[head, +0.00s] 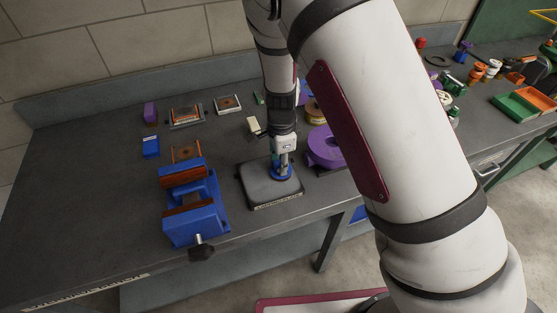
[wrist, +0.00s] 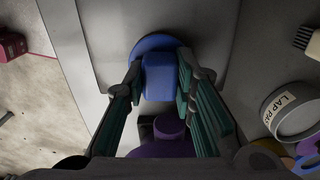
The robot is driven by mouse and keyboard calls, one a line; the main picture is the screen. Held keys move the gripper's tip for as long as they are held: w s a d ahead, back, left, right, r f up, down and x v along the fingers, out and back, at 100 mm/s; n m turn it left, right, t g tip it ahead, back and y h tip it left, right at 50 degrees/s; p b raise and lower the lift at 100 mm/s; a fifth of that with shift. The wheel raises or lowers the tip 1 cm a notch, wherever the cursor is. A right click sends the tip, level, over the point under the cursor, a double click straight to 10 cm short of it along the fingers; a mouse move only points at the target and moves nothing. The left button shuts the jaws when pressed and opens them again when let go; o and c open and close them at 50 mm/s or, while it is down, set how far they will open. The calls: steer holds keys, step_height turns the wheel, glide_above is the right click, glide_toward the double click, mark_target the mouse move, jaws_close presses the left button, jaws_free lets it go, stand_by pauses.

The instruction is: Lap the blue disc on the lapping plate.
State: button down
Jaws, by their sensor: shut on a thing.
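The blue disc (head: 283,175) is on the dark grey lapping plate (head: 258,190), near its right back part. In the wrist view the disc (wrist: 146,43) has a blue block-shaped grip (wrist: 159,78) rising from it. My gripper (head: 283,160) points down over the plate. In the wrist view my gripper (wrist: 160,72) has a finger on each side of the grip and is shut on it. The disc looks flat against the plate, but its underside is hidden.
A blue vise (head: 211,217) stands to the left of the plate. A purple ring-shaped thing (head: 325,145) is close behind on the right. A tin labelled LAP PASTE (wrist: 296,112) and a brush (wrist: 305,40) show in the wrist view.

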steer(key=shift+s+a+f+p, duration=0.15)
steer(key=shift+s+p, duration=0.5)
steer(key=shift+s, duration=0.65)
steer(key=shift+w+a, duration=0.35)
steer(key=shift+a, duration=0.45)
steer(key=shift+w+a, duration=0.3)
steer(key=shift+a, duration=0.45)
steer(key=shift+w+a+r+b, duration=0.1)
steer(key=shift+w+a+b, duration=0.2)
steer(key=shift+w+a, duration=0.35)
steer(key=shift+w+a+r+b, duration=0.1)
steer(key=shift+w+a+b, duration=0.2)
steer(key=shift+a, duration=0.55)
steer(key=shift+s+a+p, duration=0.25)
steer(key=shift+s+p, duration=0.55)
steer(key=shift+s, duration=0.45)
steer(key=shift+s+d, duration=0.1)
steer(key=shift+d, duration=0.05)
steer(key=shift+s+d+f+p, duration=0.15)
steer(key=shift+s+d+p, duration=0.45)
steer(key=shift+s+d, duration=0.2)
steer(key=shift+w+d+b, duration=0.25)
steer(key=shift+w+d, duration=0.2)
steer(key=shift+w, duration=0.25)
steer(key=shift+w+d+b, duration=0.25)
steer(key=shift+w+d, duration=0.2)
steer(key=shift+w, duration=0.2)
